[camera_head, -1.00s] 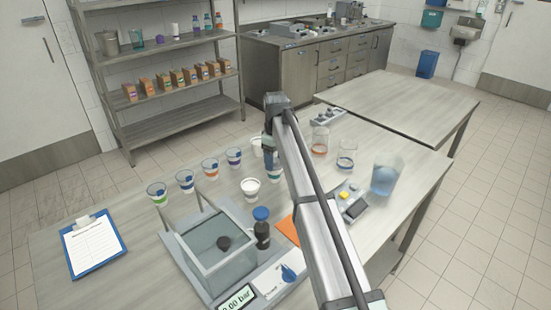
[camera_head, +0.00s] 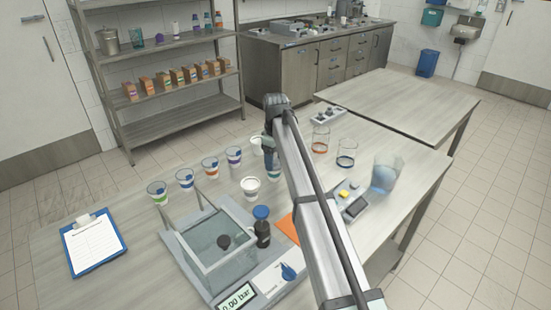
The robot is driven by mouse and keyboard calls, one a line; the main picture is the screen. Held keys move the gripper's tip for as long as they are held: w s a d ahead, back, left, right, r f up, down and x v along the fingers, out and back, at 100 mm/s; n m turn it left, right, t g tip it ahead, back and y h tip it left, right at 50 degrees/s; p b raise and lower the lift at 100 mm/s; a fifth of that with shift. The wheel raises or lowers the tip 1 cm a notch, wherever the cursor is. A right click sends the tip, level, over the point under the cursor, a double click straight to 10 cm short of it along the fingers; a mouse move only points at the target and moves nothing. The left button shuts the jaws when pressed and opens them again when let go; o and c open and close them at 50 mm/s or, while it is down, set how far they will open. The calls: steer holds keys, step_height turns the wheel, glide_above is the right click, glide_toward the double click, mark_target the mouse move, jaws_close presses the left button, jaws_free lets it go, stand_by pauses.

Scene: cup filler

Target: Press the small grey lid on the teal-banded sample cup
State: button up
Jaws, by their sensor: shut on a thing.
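My gripper (camera_head: 271,149) points down over the far middle of the near table, partly hidden behind my own arm. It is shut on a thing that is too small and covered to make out. A narrow teal patch (camera_head: 273,165) shows right below the fingers and beside my arm. It may be the teal-banded sample cup, mostly hidden; I cannot tell whether the gripper touches it. I cannot make out the small grey lid.
White pots (camera_head: 251,187) stand left of my arm. Several banded cups (camera_head: 185,180) stand in a row further left. A glass-walled device (camera_head: 218,250), a dark blue-capped bottle (camera_head: 262,228) and a clipboard (camera_head: 94,244) are nearer. Beakers (camera_head: 346,155) and a jug (camera_head: 385,174) stand right.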

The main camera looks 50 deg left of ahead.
steer(key=shift+f, duration=0.15)
steer(key=o, duration=1.1)
steer(key=shift+c, duration=0.2)
step_height(320, 180, up, 14)
steer(key=shift+o, duration=0.3)
steer(key=shift+w, duration=0.1)
